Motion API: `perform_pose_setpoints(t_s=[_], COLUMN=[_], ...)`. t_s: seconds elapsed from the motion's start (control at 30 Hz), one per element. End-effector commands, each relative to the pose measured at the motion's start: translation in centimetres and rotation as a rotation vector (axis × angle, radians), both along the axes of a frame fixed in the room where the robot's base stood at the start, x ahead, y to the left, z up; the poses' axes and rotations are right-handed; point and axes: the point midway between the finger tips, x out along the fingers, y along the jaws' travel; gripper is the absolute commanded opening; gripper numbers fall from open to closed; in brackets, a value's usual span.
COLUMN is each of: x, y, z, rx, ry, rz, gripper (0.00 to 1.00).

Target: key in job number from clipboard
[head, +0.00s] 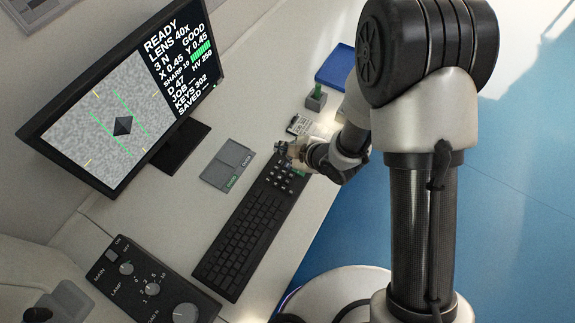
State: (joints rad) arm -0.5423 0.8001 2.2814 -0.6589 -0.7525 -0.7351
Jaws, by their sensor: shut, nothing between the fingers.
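A black keyboard (238,240) lies on the light bench, with its number keys (282,172) at the far end. My gripper (284,150) is shut and empty, at the far end of the number keys. I cannot tell whether it touches a key. The monitor (130,100) shows a dark diamond mark between green lines and text including READY, LENS 40x, 3 N, GOOD and KEYS 302. The JOB line seems to hold only dashes. I cannot make out a clipboard for sure; a blue flat item (335,68) lies partly behind my arm.
A grey two-part pad (228,165) lies left of the keyboard. A small block with a green top (316,97) and a small pale item (299,125) stand beyond the gripper. A black knob panel (150,285) is at lower left. The blue floor is right of the bench.

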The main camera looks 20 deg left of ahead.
Motion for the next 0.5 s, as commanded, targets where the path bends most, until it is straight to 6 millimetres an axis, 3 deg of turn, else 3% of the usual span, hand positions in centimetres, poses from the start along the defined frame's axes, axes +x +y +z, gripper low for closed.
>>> perform_pose_setpoints(t_s=[0.3,0.5], x=[0.0,0.0], y=[0.0,0.0], z=[-5.1,-6.9], rx=[-0.001,-0.001], ry=[0.001,0.000], rz=[-0.001,-0.001], gripper=[0.00,0.00])
